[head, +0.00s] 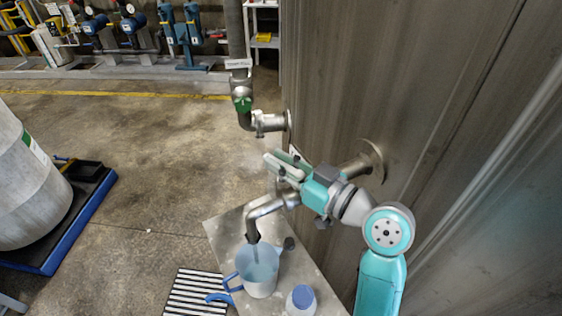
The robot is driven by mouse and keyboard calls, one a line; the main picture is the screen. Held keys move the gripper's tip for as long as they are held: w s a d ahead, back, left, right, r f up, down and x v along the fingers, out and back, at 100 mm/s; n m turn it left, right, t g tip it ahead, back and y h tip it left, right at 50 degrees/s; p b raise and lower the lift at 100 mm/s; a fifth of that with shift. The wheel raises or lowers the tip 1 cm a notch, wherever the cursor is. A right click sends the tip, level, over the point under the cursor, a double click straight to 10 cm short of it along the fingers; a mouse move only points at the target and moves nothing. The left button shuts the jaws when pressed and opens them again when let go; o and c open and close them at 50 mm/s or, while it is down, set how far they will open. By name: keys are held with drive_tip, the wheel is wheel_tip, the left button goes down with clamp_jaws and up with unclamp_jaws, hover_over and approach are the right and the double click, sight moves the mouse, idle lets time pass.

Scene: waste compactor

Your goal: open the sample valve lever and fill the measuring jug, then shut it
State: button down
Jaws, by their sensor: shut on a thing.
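My gripper (284,168) is at the sample pipe (268,206) that comes out of the grey wall, just above its bend. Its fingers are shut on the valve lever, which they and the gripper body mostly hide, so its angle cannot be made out. The pipe's dark spout (251,225) points down over the measuring jug (259,278). The jug is pale blue with a blue handle on its left and stands upright on a metal shelf (222,232). A thin pale streak shows between spout and jug, seemingly liquid; the level inside is unclear.
A white bottle with a blue cap (301,297) stands on the shelf, right of the jug. A striped grate (194,293) lies on the floor to the left. A green-marked valve pipe (243,104) sticks out farther back. A drum (27,195) stands on a blue-edged pallet at left.

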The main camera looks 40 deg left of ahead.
drive_tip(key=m+t, duration=0.1)
drive_tip(key=t, duration=0.1)
drive_tip(key=m+t, duration=0.1)
drive_tip(key=t, duration=0.1)
drive_tip(key=shift+w+m+h, duration=0.3)
drive_tip(key=shift+w, duration=0.1)
drive_tip(key=shift+w+d+m+t+h, duration=0.1)
drive_tip(key=shift+w+m+t+h, duration=0.15)
drive_tip(key=shift+m+t, duration=0.35)
drive_tip(key=shift+w+d+m+t+h, duration=0.15)
drive_tip(key=shift+m+t+h, duration=0.15)
drive_tip(key=shift+t, duration=0.5)
drive_tip(key=c, duration=1.1)
unclamp_jaws()
drive_tip(key=v, duration=1.2)
drive_tip(key=shift+f, duration=0.1)
